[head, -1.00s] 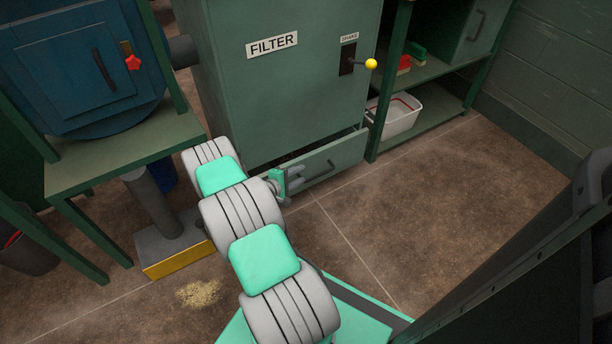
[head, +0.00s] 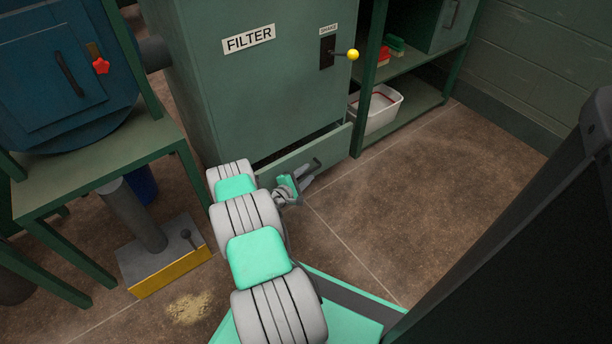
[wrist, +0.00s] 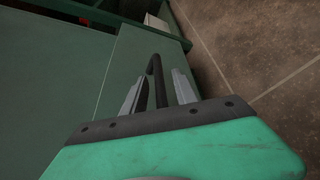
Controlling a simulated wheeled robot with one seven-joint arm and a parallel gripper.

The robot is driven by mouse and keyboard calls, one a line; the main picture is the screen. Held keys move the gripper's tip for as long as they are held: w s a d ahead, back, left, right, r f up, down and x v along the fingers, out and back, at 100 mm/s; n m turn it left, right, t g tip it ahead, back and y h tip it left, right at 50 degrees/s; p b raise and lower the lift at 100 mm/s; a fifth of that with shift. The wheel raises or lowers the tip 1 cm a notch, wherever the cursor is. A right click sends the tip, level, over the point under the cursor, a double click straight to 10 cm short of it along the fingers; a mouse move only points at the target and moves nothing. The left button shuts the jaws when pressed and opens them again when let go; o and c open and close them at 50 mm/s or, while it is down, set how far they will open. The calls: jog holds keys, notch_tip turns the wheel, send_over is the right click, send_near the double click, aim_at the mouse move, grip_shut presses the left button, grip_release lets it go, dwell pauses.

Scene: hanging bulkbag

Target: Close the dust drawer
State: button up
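The dust drawer (head: 333,147) is the green front at the bottom of the filter cabinet (head: 260,90) in the head view. It stands partly out, with a dark gap above its front. Its dark bar handle (head: 316,164) is beside my gripper (head: 304,182). In the wrist view the handle (wrist: 156,72) runs into the space between the two fingers of my gripper (wrist: 160,90). The fingers are apart, one on each side of the bar, with the left finger closer to it. I cannot tell whether either touches. My arm hides the drawer's left part.
A shelf unit with a white bin (head: 377,108) stands right of the cabinet. A yellow-edged pedal block (head: 170,268) and a sandy pile (head: 189,308) are on the floor at left. A blue round vessel (head: 65,75) stands on a green frame. Floor at right is clear.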

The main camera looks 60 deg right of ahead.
jog(key=shift+c, duration=0.3)
grip_shut()
dwell(1.0)
